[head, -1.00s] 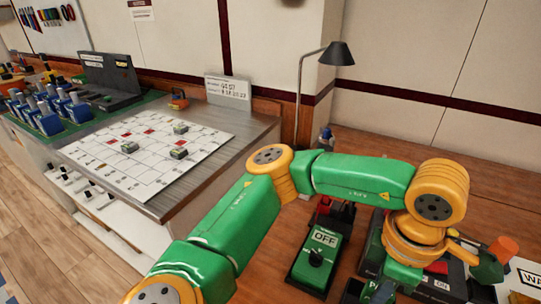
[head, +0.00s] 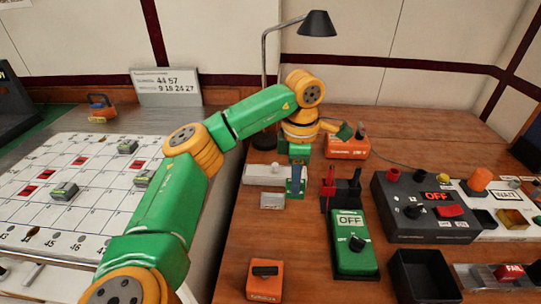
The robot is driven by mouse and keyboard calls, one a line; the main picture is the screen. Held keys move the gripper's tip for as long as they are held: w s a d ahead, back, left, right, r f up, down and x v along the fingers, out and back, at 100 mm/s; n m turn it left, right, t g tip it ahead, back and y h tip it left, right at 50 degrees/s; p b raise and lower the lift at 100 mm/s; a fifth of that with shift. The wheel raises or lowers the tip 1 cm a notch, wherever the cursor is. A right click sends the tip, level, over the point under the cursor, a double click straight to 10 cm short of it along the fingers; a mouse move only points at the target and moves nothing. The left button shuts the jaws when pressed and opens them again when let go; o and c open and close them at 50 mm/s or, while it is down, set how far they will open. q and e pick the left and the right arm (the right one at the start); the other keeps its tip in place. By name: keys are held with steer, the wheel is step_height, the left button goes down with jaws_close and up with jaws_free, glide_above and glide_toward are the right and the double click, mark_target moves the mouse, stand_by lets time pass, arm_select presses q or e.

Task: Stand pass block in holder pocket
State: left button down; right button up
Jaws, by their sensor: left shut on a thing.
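My left gripper (head: 297,166) points down over the back left of the wooden bench. It is shut on a narrow blue-green thing (head: 296,183), small and seen almost edge-on; I take it for the pass block, but no lettering shows on it now. A pale grey block-like fixture (head: 267,174) lies just left of the gripper. I cannot tell whether the held thing touches it. A red block marked FAIL (head: 510,272) sits in a tray at the lower right. I cannot tell which part is the holder pocket. My right gripper is not in view.
A green OFF box (head: 353,262), a red and black stand (head: 345,190) and a dark panel (head: 402,217) stand right of the gripper. A black open box (head: 422,284) and an orange block (head: 265,283) are nearer. A lamp (head: 318,23) stands behind.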

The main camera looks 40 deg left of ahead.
arm_select(q)
steer(key=a+f, duration=0.2)
steer(key=w+a+f, duration=0.1)
steer(key=a+f, duration=0.2)
steer(key=w+a+f+p, duration=0.1)
steer(key=a+f, duration=0.1)
steer(key=a, duration=0.1)
steer(key=shift+a+f, duration=0.2)
steer(key=shift+a, duration=0.05)
steer(key=f, duration=0.3)
steer(key=shift+a+f, duration=0.25)
steer(key=c, duration=1.2)
jaws_free()
steer(key=shift+f, duration=0.15)
steer(key=o, duration=0.5)
steer(key=shift+c, duration=0.2)
